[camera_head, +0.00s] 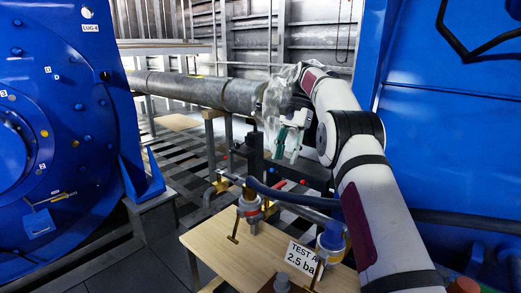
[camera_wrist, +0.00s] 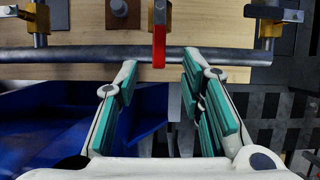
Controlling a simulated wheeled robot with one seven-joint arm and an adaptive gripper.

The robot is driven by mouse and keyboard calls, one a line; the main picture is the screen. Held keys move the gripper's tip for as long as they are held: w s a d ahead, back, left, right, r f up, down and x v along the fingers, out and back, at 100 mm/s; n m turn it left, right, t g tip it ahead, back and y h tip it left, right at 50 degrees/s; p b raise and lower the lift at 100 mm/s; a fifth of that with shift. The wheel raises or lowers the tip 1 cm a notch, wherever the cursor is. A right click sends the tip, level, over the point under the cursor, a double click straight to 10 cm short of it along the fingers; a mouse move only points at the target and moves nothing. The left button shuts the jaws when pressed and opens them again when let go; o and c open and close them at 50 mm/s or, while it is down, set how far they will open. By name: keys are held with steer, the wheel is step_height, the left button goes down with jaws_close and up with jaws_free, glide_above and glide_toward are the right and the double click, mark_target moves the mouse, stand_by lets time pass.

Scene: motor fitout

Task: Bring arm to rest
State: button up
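My arm (camera_head: 370,195) reaches up from the lower right of the head view and bends over to the left at its top. My gripper (camera_head: 284,146) hangs at its end, above and beyond the wooden table. In the wrist view my gripper (camera_wrist: 160,78) has its two green-padded fingers spread apart. Nothing is seen held between them. A dark hose (camera_wrist: 90,54) runs across the picture just beyond the fingertips, and a red handle (camera_wrist: 159,45) shows between and beyond them. I cannot tell the distance to either.
A large blue machine (camera_head: 70,130) stands left, and a blue wall (camera_head: 450,130) stands close behind my arm. A long grey pipe (camera_head: 190,88) runs behind my gripper.

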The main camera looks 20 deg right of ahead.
steer(key=s+a+r+n+t+h+p, duration=0.1)
steer(key=s+a+r+n+p, duration=0.2)
steer(key=s+r, duration=0.6)
steer(key=s+a+r+n+t+h+p, duration=0.1)
steer(key=s+a+r+n+t, duration=0.1)
steer(key=s+a+r, duration=0.5)
steer(key=s+f+n+t+p, duration=0.1)
steer(key=s+f+n+p, duration=0.1)
steer(key=s, duration=1.3)
steer(key=s+f+n+t+h+p, duration=0.1)
steer(key=s+f+n, duration=0.3)
steer(key=s, duration=1.1)
steer(key=shift+s+f+t+h+p, duration=0.2)
steer(key=shift+s+t+h+p, duration=0.15)
steer(key=shift+t+p, duration=0.5)
